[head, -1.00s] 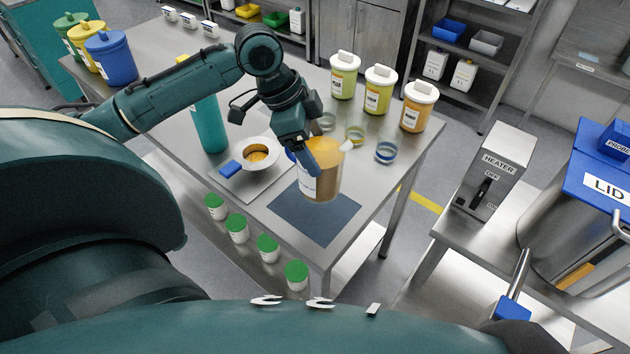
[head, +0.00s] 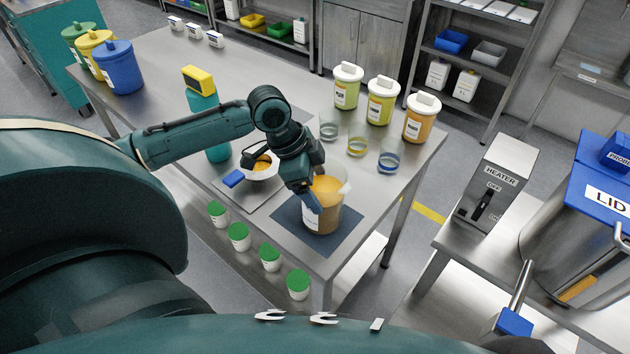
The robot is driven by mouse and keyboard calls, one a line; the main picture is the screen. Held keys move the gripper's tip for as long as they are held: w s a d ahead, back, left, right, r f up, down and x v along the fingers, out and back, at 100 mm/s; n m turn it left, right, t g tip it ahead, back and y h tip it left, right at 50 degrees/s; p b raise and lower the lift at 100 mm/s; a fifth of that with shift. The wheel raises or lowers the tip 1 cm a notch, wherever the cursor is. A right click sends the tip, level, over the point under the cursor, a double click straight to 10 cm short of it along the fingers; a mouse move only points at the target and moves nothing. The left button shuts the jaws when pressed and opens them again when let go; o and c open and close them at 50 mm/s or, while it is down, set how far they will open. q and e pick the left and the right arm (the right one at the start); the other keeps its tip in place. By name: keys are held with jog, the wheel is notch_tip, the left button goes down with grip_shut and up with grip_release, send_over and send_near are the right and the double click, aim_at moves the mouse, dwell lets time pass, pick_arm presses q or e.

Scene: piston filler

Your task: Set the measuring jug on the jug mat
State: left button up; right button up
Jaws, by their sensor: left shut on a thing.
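The measuring jug (head: 325,215) is a clear vessel with orange-brown contents and a white label, in the head view right of centre. It stands upright over the dark blue-grey jug mat (head: 343,241), whose edges show around its base. The jug's base looks on the mat or very close to it; I cannot tell if it touches. My left gripper (head: 312,203) is shut on the jug at its left side, and the fingers partly hide it. My right gripper is not in view.
Left of the jug are a steel plate with a white bowl (head: 262,168) and a blue-handled tool (head: 234,179). Several green-lidded jars (head: 270,256) sit below the table's front edge.

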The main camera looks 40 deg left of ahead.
pick_arm(q)
jog(key=o, duration=2)
jog(key=v, duration=1.2)
jog(key=shift+r+b, duration=0.15)
jog(key=shift+b, duration=0.15)
jog(key=shift+d, duration=0.1)
